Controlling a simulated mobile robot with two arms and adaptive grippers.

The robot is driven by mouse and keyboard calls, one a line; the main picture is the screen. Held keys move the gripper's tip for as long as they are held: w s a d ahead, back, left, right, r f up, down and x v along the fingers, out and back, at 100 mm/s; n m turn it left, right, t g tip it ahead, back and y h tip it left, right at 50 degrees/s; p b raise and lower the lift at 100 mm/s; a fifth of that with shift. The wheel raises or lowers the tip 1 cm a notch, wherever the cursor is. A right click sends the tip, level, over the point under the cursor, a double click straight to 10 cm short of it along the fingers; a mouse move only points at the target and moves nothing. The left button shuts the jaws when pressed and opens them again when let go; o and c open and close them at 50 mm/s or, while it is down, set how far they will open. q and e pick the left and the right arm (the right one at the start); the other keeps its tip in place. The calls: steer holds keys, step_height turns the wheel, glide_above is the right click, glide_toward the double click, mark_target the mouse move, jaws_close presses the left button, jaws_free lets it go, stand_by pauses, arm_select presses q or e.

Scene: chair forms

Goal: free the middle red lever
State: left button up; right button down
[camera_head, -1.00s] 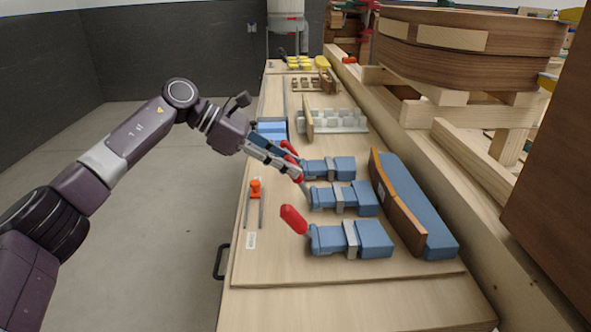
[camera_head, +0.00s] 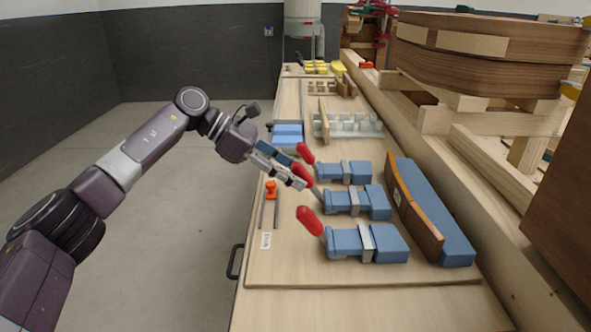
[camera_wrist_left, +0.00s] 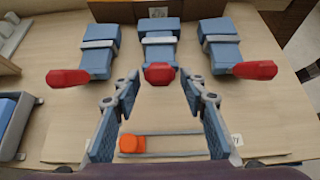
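Three blue clamps with red levers lie in a row on the wooden board. The middle red lever (camera_head: 303,174) belongs to the middle clamp (camera_head: 350,202); in the left wrist view the lever (camera_wrist_left: 159,73) points toward the camera. My left gripper (camera_head: 298,179) is at this lever, partly covering it in the head view. In the left wrist view its fingers (camera_wrist_left: 159,82) are spread, one on each side of the lever, with visible gaps. The far lever (camera_head: 305,153) and near lever (camera_head: 309,220) stand to either side, clear of the fingers. My right gripper is not in view.
A curved blue and wooden form (camera_head: 430,215) lies right of the clamps. A blue box (camera_head: 288,133) and grey blocks (camera_head: 347,124) are farther back.

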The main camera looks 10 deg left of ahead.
arm_select(q)
steer(key=shift+d+r, duration=0.15)
steer(key=shift+r, duration=0.25)
steer(key=v, duration=1.2)
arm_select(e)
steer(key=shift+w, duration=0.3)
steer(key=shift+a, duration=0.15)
